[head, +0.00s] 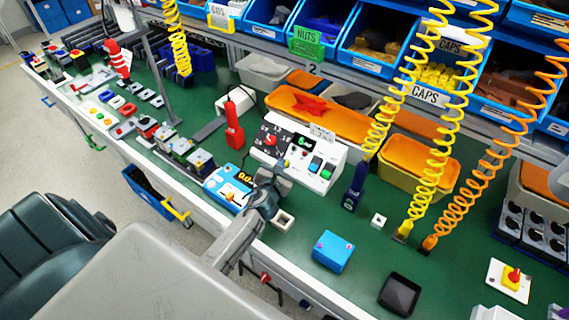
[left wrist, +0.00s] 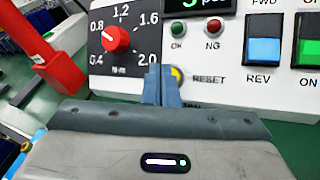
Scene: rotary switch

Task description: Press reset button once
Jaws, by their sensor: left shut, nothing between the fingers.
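The white control box (head: 318,178) stands on the green bench in the head view, and its front panel (left wrist: 215,52) fills the upper part of the left wrist view. The yellow reset button (left wrist: 177,75) sits left of the RESET label. My gripper fingers partly hide it. My left gripper (left wrist: 161,72) is shut and empty, its fingertips in front of the panel at the button's left edge. I cannot tell whether they touch it. In the head view, my left gripper (head: 280,172) reaches the lower front of the box.
On the panel are a red rotary knob (left wrist: 115,39), a green OK lamp (left wrist: 177,28), a red NG lamp (left wrist: 213,28) and a blue REV switch (left wrist: 263,51). A red tool (head: 234,125) stands left of the box. A blue device (head: 228,186) lies beside my gripper.

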